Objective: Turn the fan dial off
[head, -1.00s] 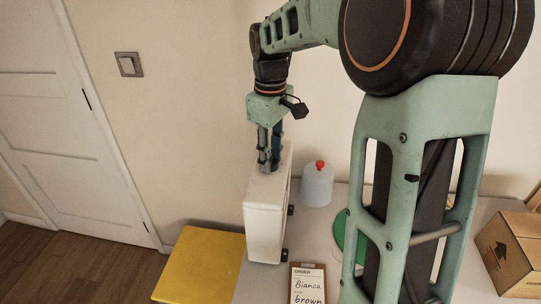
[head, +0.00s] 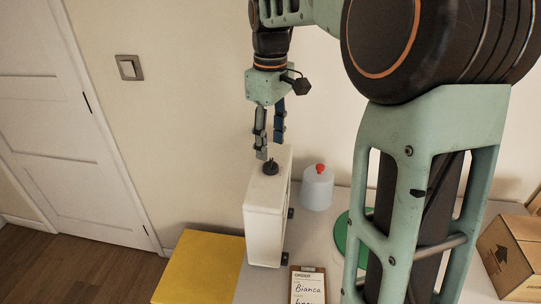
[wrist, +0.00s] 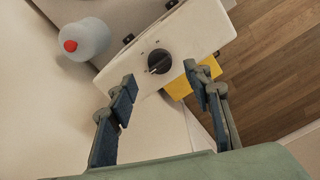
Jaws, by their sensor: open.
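The fan's black dial (head: 270,169) sits on the top face of a tall white box-shaped unit (head: 264,222). In the wrist view, the dial (wrist: 158,62) lies ahead of the fingertips, with small marks around it and a light pointer line towards the lower left. The marks are too small to read. My gripper (head: 269,147) is just above the dial, pointing down, with its fingers apart and nothing between them. In the wrist view, my gripper (wrist: 161,80) has one finger on each side of the dial's line, apparently clear of it.
A translucent bottle with a red cap (head: 317,188) stands right of the unit. A yellow block (head: 203,268) is to its left. An order clipboard (head: 308,285), a green round thing (head: 341,233) and a cardboard box (head: 510,256) are also near.

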